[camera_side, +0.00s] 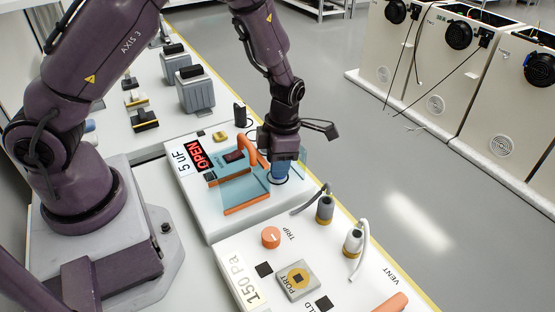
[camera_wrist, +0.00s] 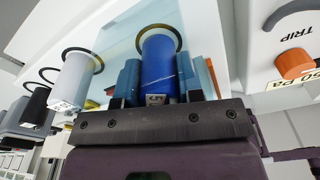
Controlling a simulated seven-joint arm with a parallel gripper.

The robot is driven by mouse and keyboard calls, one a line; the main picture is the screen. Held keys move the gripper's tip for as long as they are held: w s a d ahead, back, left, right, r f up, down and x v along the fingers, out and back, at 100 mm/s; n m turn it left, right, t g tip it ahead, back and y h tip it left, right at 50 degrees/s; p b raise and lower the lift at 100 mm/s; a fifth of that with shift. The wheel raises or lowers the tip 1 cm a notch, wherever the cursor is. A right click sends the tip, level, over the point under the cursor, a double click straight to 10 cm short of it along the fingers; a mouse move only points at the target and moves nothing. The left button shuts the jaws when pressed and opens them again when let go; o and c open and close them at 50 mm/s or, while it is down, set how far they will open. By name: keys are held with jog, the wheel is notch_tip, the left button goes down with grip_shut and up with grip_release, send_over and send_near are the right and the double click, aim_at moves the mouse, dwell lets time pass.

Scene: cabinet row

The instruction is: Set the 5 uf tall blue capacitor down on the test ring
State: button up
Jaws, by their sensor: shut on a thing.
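My gripper (camera_side: 283,160) is shut on the tall blue capacitor (camera_side: 282,173), which it holds upright over the test station. In the wrist view the blue capacitor (camera_wrist: 159,66) stands between the two fingers (camera_wrist: 162,82), its far end against or just short of a dark ring. The dark test ring (camera_side: 279,181) shows at the capacitor's foot in the side view; it also shows in the wrist view (camera_wrist: 146,29). I cannot tell whether the capacitor touches the surface.
A clear bluish guard with an orange frame (camera_side: 246,209) lies close to my gripper's left. In the wrist view, a white cylinder (camera_wrist: 74,82) and a black one (camera_wrist: 36,106) stand at other rings. A panel with an orange knob (camera_side: 270,237) and capped posts (camera_side: 325,209) is in front.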

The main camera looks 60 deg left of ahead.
jog(key=shift+s+f, duration=0.1)
jog(key=shift+f, duration=0.5)
jog(key=o, duration=1)
jog(key=shift+a, duration=0.1)
jog(key=r, duration=0.6)
jog(key=w+r, duration=0.1)
jog(key=r, duration=0.2)
jog(key=shift+d+r, duration=0.1)
jog(key=shift+d, duration=0.15)
jog(key=s+r+m+t, duration=0.3)
jog(key=s+r+m, duration=0.5)
jog(key=m, duration=0.8)
jog(key=s+r+m+t, duration=0.3)
jog(key=s+r+m, duration=0.5)
jog(key=m, duration=0.8)
notch_tip(320, 180, up, 4)
jog(key=shift+s+d+f+t, duration=0.1)
jog(key=shift+s+d+t, duration=0.25)
jog(key=shift+t, duration=0.05)
